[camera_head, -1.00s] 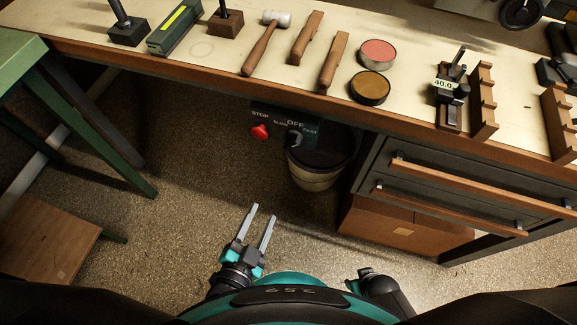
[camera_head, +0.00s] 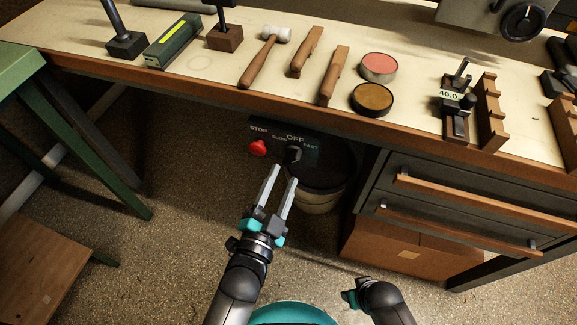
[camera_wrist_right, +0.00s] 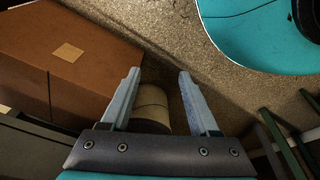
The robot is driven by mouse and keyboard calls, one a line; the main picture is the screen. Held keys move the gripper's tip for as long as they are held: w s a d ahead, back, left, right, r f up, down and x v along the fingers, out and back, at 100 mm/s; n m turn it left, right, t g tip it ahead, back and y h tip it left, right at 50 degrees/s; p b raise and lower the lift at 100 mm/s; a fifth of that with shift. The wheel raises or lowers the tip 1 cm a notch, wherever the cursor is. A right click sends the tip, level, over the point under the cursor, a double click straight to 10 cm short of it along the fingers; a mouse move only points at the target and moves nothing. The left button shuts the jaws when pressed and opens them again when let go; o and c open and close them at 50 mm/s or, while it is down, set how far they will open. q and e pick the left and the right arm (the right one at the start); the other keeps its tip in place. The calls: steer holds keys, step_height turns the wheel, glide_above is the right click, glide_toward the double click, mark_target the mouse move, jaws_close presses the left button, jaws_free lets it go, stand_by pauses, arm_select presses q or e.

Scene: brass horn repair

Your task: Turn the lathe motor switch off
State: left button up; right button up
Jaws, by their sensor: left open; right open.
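The lathe motor switch (camera_head: 294,155) is a dark rotary knob on a dark panel (camera_head: 312,150) under the bench's front edge. The panel reads SLOW, OFF and FAST around the knob. I cannot clearly tell which label the knob points to. A red STOP button (camera_head: 258,147) sits to the knob's left. My left gripper (camera_head: 282,172) is open and empty; in the head view its fingertips appear just below the knob, and I see no contact. My right gripper (camera_wrist_right: 158,80) is open and empty in its wrist view, low down and away from the panel.
The workbench (camera_head: 200,95) overhangs the panel and carries mallets, tins and blocks. A bin (camera_head: 320,195) stands below the panel. Drawers (camera_head: 470,205) are on the right, with a cardboard box (camera_head: 400,250) under them. A green stool (camera_head: 85,130) stands at left.

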mark_target(290, 163)
arm_select(q)
steer(key=shift+b+x, duration=0.55)
steer(key=shift+x, duration=1.75)
arm_select(e)
steer(key=shift+w+a+r, duration=0.25)
steer(key=shift+r, duration=0.4)
steer(key=shift+w+a+r, duration=0.25)
steer(key=shift+r, duration=0.4)
arm_select(q)
jaws_close()
